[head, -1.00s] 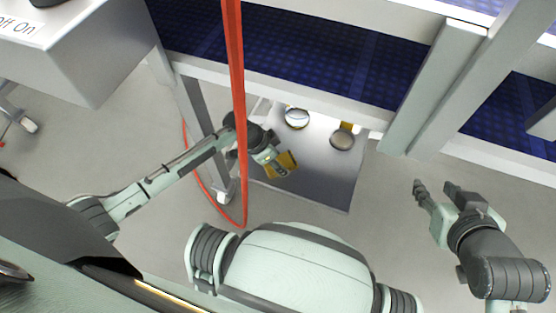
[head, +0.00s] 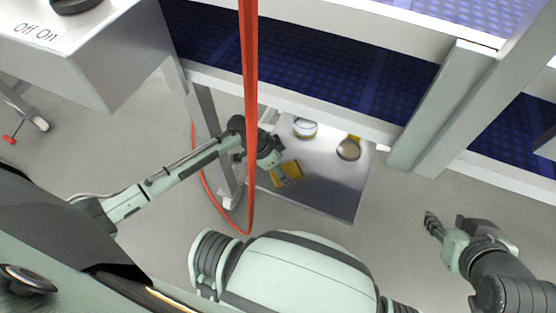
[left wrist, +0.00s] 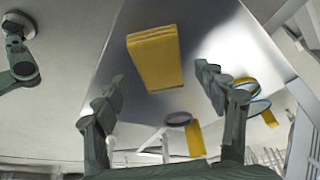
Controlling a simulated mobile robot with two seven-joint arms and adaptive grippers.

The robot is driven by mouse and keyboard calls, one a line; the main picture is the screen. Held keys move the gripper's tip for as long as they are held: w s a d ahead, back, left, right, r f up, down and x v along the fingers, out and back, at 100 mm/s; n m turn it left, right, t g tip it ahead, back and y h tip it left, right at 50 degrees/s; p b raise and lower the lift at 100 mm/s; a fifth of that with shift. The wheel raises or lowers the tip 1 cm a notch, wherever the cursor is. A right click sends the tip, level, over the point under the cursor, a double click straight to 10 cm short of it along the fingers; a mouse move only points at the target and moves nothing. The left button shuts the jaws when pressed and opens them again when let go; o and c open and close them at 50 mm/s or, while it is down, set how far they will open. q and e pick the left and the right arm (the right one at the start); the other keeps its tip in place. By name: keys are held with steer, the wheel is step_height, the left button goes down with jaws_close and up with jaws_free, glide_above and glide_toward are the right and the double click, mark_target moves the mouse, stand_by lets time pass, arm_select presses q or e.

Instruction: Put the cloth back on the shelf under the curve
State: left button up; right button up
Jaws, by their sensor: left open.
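The yellow folded cloth (head: 289,178) lies on the shiny metal low shelf (head: 335,195) under the conveyor, near the shelf's left side. In the left wrist view the cloth (left wrist: 155,60) lies flat beyond and between the fingertips, with space on both sides. My left gripper (head: 275,160) is open and close to the cloth; its spread fingers (left wrist: 160,90) hold nothing. My right gripper (head: 447,222) is over bare floor at the right, with its fingers apart and empty.
Two round items (head: 305,128) (head: 348,149) with yellow parts sit farther back and right on the shelf. A white leg (head: 205,120) stands left of the shelf. A grey box (head: 100,60) is upper left.

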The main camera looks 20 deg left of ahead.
arm_select(q)
steer(key=p+v, duration=0.1)
steer(key=v, duration=0.4)
steer(key=shift+r, duration=0.25)
steer(key=shift+s+d+r, duration=0.1)
steer(key=shift+s+d, duration=0.05)
steer(key=shift+s, duration=0.15)
steer(key=s+a+r+n+y, duration=0.2)
steer(key=s+a+r+n, duration=0.2)
steer(key=s+r, duration=0.2)
steer(key=s+a+r+n+t+y, duration=0.1)
steer(key=s+a+r+n+y, duration=0.2)
steer(key=s+a+r, duration=0.2)
steer(key=s+r, duration=0.2)
steer(key=s, duration=0.1)
steer(key=shift+s+a+n, duration=0.25)
steer(key=shift+s+n, duration=0.1)
steer(key=shift+n, duration=0.05)
arm_select(e)
steer(key=s+d+f+g+h, duration=0.1)
steer(key=s+d+f+g, duration=0.1)
steer(key=s, duration=0.4)
steer(key=d+g, duration=0.1)
steer(key=d, duration=0.1)
steer(key=shift+d+f+m+g+h, duration=0.15)
steer(key=shift+d+m+g+h, duration=0.15)
steer(key=shift+d, duration=0.05)
